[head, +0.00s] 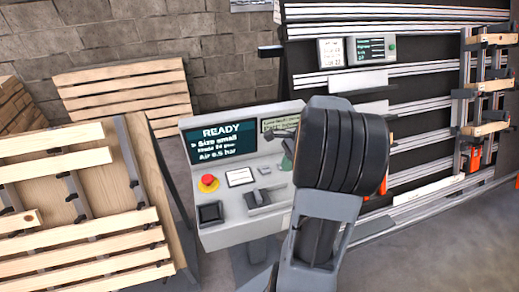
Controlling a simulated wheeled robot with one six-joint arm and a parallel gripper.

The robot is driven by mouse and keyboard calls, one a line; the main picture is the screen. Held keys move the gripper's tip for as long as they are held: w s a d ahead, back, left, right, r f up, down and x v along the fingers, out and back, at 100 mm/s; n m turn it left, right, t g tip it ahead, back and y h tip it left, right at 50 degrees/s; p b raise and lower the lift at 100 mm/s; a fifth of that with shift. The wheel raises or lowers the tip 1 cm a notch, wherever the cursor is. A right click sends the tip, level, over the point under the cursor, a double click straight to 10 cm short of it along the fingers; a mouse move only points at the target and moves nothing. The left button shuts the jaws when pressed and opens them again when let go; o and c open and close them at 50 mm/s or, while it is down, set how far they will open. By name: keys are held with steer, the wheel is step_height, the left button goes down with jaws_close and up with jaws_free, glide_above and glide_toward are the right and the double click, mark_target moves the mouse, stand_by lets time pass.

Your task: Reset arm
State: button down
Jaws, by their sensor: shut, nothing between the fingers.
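My arm rises in the front centre of the head view, with a grey link below and a thick dark ribbed part above. My gripper does not show; the arm's end is hidden or outside the picture. Behind the arm stands a grey control console (225,232). Its screen (224,141) reads READY, Size small, and an air pressure line. The arm covers the console's right part, including part of a green item (287,162).
A slatted pallet table (75,212) stands close at left. A wooden pallet (125,88) leans on the block wall. A railed dark rack (420,105) fills the right; grey floor shows at lower right.

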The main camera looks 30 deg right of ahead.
steer(key=shift+r, duration=0.15)
steer(key=s+a+r+n+t+h, duration=0.1)
steer(key=s+a+r+n+h, duration=0.1)
steer(key=a+n, duration=0.8)
steer(key=s+a+r+n+t+h, duration=0.1)
steer(key=s+a+r+n+h, duration=0.1)
steer(key=a+n, duration=0.8)
steer(key=shift+s+a+r+n+t, duration=0.15)
steer(key=shift+s+a+n+t, duration=0.25)
steer(key=shift+n, duration=0.2)
